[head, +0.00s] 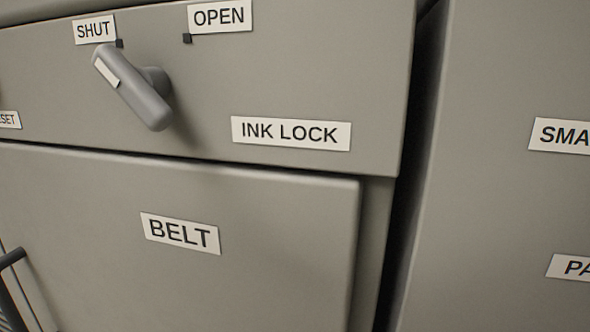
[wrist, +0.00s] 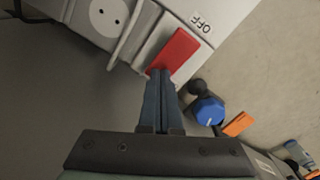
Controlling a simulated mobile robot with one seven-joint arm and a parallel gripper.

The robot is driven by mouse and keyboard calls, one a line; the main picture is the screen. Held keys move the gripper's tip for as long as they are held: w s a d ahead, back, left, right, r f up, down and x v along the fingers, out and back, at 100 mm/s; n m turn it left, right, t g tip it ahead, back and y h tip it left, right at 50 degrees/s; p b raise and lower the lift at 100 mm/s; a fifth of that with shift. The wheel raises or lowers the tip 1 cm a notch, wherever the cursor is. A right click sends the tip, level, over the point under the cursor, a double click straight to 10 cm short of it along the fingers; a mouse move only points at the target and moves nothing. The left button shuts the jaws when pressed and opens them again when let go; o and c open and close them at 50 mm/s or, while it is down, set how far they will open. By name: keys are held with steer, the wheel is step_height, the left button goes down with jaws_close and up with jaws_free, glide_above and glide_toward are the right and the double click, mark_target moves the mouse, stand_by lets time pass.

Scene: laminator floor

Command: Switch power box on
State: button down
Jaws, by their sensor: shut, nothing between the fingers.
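The light grey power box (wrist: 232,9) is in the upper part of the wrist view. It carries a red switch (wrist: 180,46), an OFF label (wrist: 201,22) and a round socket (wrist: 108,16) with two holes. My gripper (wrist: 160,74) is shut and empty, its fingertips at the lower end of the red switch in the picture. I cannot tell whether they touch it. The head view shows neither the power box nor my gripper.
A pale bar (wrist: 132,35) stands beside the switch. A blue object (wrist: 207,110) and an orange block (wrist: 239,124) lie to the right of my fingers. The head view shows a grey machine with an INK LOCK lever (head: 132,87) and a BELT door (head: 270,270).

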step_height(320, 180, up, 7)
steer(key=p, duration=0.8)
stand_by(0.4)
